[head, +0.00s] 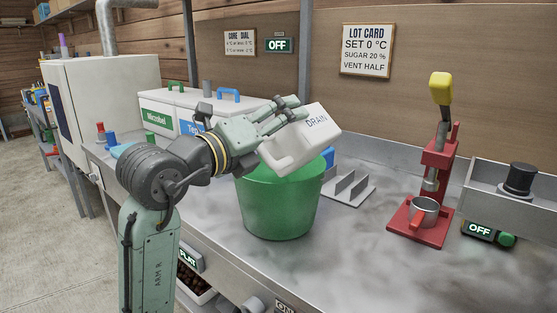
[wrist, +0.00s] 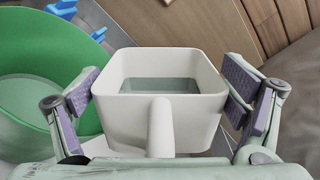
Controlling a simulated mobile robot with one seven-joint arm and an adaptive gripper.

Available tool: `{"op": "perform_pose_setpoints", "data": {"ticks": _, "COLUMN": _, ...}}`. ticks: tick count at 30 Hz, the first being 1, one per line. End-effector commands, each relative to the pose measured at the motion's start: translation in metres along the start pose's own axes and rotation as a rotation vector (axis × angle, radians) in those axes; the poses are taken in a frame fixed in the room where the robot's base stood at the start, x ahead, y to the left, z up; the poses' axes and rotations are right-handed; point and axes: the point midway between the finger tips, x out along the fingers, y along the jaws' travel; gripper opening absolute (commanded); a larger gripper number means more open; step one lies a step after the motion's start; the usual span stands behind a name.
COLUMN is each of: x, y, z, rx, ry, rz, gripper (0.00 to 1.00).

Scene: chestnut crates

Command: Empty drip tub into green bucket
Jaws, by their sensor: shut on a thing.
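The white drip tub (head: 318,135), marked DRAIN, is tilted above the rim of the green bucket (head: 277,208). My gripper (head: 291,113) is shut on the tub, with its fingers at the tub's sides. In the wrist view the tub (wrist: 160,125) sits between the purple finger pads, its handle towards the camera. A grey-green surface shows inside it; I cannot tell whether it is liquid or the tub's floor. The bucket (wrist: 28,100) is at the left there. I see no stream falling, and the bucket's bottom is hidden in the head view.
A grey slotted rack (head: 348,188) stands right of the bucket. Further right are a red press (head: 437,165) with a metal cup (head: 424,212) and a metal tray (head: 510,200). White lidded bins (head: 170,105) stand behind my arm. The counter's front middle is clear.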

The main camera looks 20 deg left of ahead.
Motion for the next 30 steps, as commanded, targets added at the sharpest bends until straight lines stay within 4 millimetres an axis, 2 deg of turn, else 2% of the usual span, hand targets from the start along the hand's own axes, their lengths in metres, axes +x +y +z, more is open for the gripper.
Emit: {"op": "perform_pose_setpoints", "data": {"ticks": 30, "x": -0.0003, "y": 0.0045, "z": -0.0003, "rx": -0.065, "ry": -0.001, "rz": 0.0, "gripper": 0.62}}
